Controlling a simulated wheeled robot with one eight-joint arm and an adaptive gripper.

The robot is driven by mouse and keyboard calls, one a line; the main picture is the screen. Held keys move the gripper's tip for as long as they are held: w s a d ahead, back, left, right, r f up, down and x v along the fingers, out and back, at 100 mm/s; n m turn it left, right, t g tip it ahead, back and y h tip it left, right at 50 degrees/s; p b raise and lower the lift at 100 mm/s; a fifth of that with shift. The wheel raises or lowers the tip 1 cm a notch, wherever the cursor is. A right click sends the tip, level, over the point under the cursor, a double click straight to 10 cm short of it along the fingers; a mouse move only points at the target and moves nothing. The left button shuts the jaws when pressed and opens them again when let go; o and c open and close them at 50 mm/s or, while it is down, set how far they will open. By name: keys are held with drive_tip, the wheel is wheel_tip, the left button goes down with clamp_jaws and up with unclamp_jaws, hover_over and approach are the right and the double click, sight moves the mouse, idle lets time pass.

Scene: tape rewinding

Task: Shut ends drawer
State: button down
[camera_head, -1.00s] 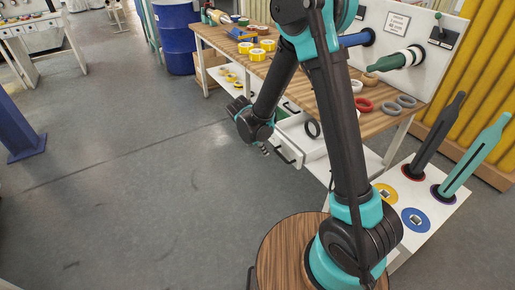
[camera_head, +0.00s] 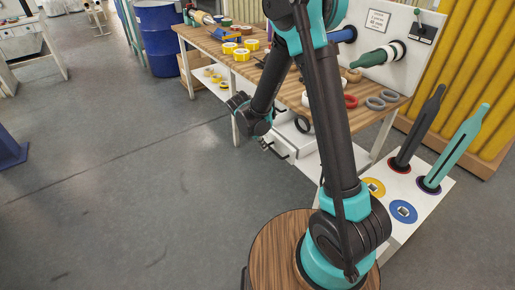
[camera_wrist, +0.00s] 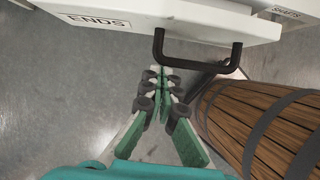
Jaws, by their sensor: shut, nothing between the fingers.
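The ends drawer (camera_wrist: 130,15) has a white front with an ENDS label and a black bar handle (camera_wrist: 200,60) in the wrist view. In the head view the drawer (camera_head: 296,136) stands out from under the workbench, partly hidden by my arm. My gripper (camera_wrist: 160,72) is shut and empty. In the head view my gripper (camera_head: 264,144) is at the drawer's front side.
A second front labelled SHAFTS (camera_wrist: 285,12) is at the upper right. The wooden workbench (camera_head: 215,45) carries tape rolls, with a blue barrel (camera_head: 158,40) behind. A white stand (camera_head: 415,185) with upright bottle-like pieces is at right.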

approach(302, 128)
drive_tip(key=s+f, duration=0.1)
drive_tip(key=f, duration=0.1)
drive_tip(key=s+d+f, duration=0.1)
drive_tip(key=s+f, duration=0.1)
drive_tip(key=shift+s+d, duration=0.25)
drive_tip(key=shift+s, duration=0.05)
